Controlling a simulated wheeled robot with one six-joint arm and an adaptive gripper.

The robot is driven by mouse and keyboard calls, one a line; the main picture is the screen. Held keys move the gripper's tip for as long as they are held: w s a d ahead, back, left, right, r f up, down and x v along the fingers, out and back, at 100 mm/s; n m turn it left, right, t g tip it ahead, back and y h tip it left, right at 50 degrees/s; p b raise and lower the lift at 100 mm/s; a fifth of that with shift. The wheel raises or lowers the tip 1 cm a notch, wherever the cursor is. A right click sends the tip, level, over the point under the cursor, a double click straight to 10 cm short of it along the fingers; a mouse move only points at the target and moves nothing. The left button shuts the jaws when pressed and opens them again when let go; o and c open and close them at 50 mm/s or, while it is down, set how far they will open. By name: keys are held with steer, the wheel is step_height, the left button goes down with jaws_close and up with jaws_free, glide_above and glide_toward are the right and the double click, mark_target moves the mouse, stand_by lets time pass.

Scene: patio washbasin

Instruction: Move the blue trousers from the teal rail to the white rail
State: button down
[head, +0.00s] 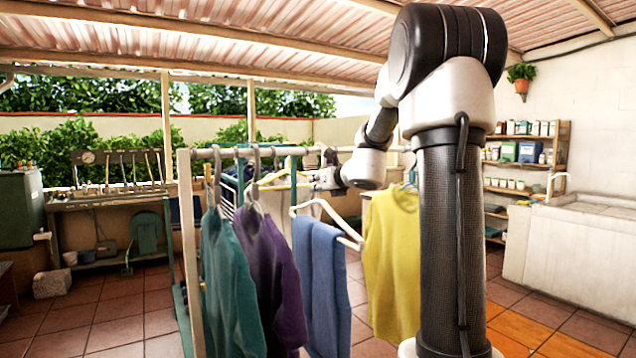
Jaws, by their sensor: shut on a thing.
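The blue trousers (320,280) hang folded over a white hanger (346,232) between the purple and yellow garments. My gripper (319,180) is at the top of that hanger, just below the bar of the white rail (188,250). It is small and partly hidden, and looks shut on the hanger of the blue trousers. I cannot tell whether the hanger's hook sits on the white bar or only beside it. The teal rail (180,318) stands behind the white rail, mostly hidden by the clothes.
A teal sweater (232,285) and a purple sweater (270,270) hang left of the trousers, a yellow top (391,265) right. A workbench (110,198) stands at the back left. A washbasin (575,250) and shelves (525,165) are at the right. Tiled floor is open at the left.

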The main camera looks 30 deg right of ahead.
steer(key=c, duration=1.4)
jaws_free()
steer(key=s, duration=1.2)
steer(key=shift+d, duration=0.2)
